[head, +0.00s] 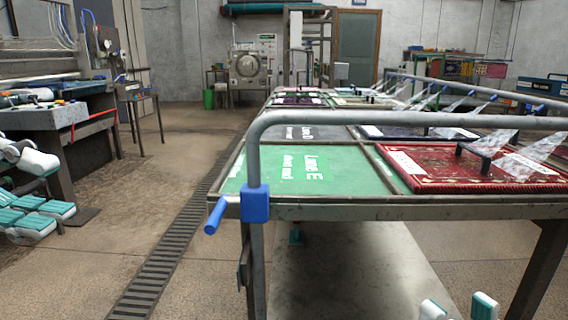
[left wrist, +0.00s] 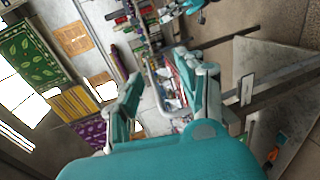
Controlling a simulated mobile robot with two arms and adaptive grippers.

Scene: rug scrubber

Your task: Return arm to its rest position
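My left arm comes in at the left edge of the head view, with white links and teal pads. Its left gripper (head: 42,214) hangs low over the floor, beside the grey bench. In the left wrist view the two teal fingers of the left gripper (left wrist: 165,100) stand apart with nothing held between them. My right gripper (head: 459,309) shows only as two white-and-teal fingertips at the bottom edge of the head view. They are apart and nothing is seen between them; the rest of that arm is out of view.
A long table (head: 400,207) with a grey rail (head: 345,121) and blue-handled clamp (head: 256,204) stands ahead. It carries a green Lane E panel (head: 300,172) and a red mat (head: 480,170). A grey bench (head: 40,117) is at left. The floor between, along a drain grate (head: 160,270), is free.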

